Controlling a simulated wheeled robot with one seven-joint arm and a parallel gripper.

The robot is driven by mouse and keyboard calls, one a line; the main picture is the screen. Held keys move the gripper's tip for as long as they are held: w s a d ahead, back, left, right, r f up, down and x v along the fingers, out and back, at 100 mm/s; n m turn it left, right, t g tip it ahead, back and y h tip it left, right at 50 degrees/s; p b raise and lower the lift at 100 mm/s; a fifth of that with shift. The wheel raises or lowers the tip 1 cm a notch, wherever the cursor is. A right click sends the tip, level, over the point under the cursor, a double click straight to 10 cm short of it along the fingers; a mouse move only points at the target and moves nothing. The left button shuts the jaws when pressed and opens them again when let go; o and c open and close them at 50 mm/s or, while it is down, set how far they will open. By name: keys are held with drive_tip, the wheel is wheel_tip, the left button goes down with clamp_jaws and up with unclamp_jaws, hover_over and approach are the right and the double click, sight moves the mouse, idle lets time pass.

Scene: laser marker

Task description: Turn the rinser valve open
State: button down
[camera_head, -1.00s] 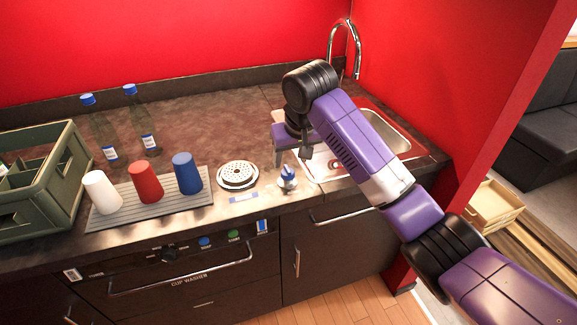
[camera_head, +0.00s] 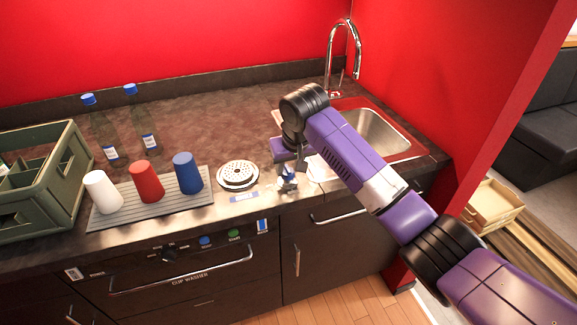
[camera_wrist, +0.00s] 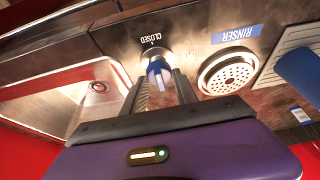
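The rinser valve (camera_head: 287,186) is a small metal fitting on the counter's front edge, partly hidden by my gripper (camera_head: 290,172) in the head view. In the wrist view the valve (camera_wrist: 158,70) shows a blue and white handle beside a label reading CLOSED; a fainter label lies to its right. My gripper (camera_wrist: 160,84) is open, with one finger on each side of the handle. Gaps seem to show between fingers and handle; I cannot tell whether either touches. The round perforated rinser (camera_head: 238,173) is left of the valve in the head view.
A grey drain mat (camera_head: 140,212) holds white, red and blue cups left of the rinser. A green crate (camera_head: 40,215) and two bottles stand further left. The sink (camera_head: 370,130) and tall tap (camera_head: 343,50) are behind and right of my arm.

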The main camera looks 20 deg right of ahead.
drive_tip(key=shift+r+p, duration=0.1)
drive_tip(key=shift+p, duration=0.25)
drive_tip(key=shift+a+m+h+p, duration=0.15)
drive_tip(key=shift+m+h+p, duration=0.25)
drive_tip(key=shift+m+p, duration=0.65)
drive_tip(key=shift+m+h+p, duration=0.4)
drive_tip(key=shift+m+p, duration=0.15)
drive_tip(key=shift+m, duration=0.4)
drive_tip(key=m+g+h+p, duration=0.1)
drive_tip(key=m, duration=0.3)
drive_tip(key=shift+w+a, duration=0.15)
drive_tip(key=m+b, duration=0.1)
drive_tip(key=m+g+h+b, duration=0.1)
drive_tip(key=m, duration=0.1)
drive_tip(key=m+b, duration=0.1)
drive_tip(key=m, duration=0.1)
drive_tip(key=shift+w+f+h, duration=0.1)
drive_tip(key=shift+f+h, duration=0.2)
drive_tip(key=m+g+b, duration=0.1)
drive_tip(key=m+b, duration=0.2)
drive_tip(key=b, duration=0.1)
drive_tip(key=shift+w+g, duration=0.1)
drive_tip(key=shift+g, duration=0.2)
drive_tip(key=m+b, duration=0.1)
drive_tip(key=b, duration=0.2)
drive_tip(key=shift+r+m+g, duration=0.1)
drive_tip(key=shift+m+g, duration=0.3)
drive_tip(key=shift+r, duration=0.15)
